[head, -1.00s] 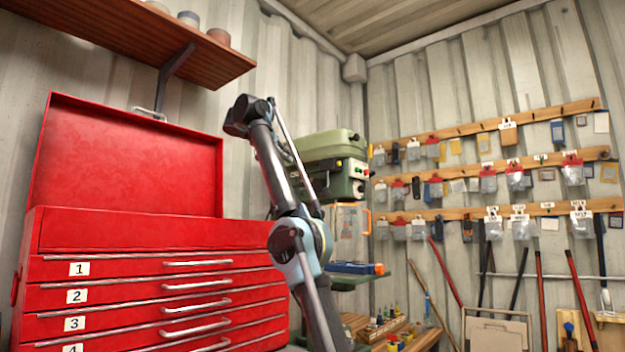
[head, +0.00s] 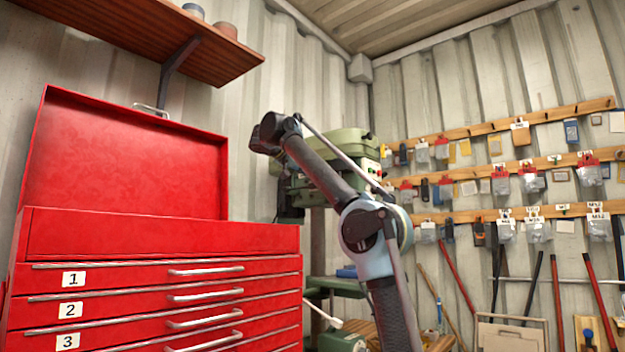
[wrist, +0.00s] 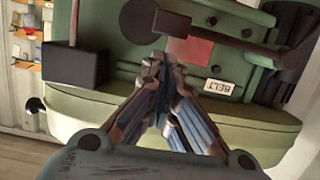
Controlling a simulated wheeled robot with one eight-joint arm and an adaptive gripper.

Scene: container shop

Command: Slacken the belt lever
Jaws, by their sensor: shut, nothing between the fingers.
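The green drill press (head: 346,141) stands behind the red chest, partly covered by my arm in the head view. The wrist view looks closely at its green housing (wrist: 122,70). A white label reading BELT (wrist: 219,87) is on it, right of my fingers.
A dark block on a post (wrist: 74,66) stands left of my fingers in the wrist view. The red tool chest (head: 160,240), lid up, fills the left of the head view, under a wooden shelf (head: 130,35). Tool racks (head: 510,170) line the right wall.

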